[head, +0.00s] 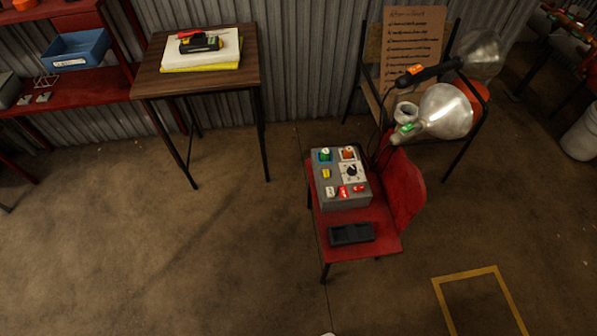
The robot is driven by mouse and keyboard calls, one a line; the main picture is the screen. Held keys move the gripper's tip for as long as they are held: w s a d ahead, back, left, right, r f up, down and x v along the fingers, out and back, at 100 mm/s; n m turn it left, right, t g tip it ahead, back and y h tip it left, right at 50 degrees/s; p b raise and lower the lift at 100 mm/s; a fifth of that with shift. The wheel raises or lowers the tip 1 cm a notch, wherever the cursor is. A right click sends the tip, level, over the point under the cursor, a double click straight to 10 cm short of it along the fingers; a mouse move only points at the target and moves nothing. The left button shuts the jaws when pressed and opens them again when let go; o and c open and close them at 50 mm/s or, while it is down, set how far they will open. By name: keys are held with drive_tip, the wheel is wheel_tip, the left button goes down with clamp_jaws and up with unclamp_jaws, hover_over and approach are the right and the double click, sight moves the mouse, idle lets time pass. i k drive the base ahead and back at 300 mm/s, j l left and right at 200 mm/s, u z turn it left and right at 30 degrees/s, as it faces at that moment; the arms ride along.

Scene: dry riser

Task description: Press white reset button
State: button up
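A grey control box (342,203) sits on the seat of a red chair (366,246) right of centre in the head view. A small white button (330,191) is at the lower left of the box's top face. Right of it are a red button (343,191) and a smaller red-and-white one (359,188). Higher up are a yellow button (326,174), a green one (325,154), an orange one (347,152) and a black knob (352,171) on a white plate. Labels are too small to read.
A black tray (351,233) lies on the seat in front of the box. Lamps with large clear bulbs (445,111) stand behind the chair. A wooden table (195,79) and red shelf (75,95) are at the left. The floor (150,240) in front is clear.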

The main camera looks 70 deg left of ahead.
sight(330, 193)
drive_tip(key=u, duration=1.8)
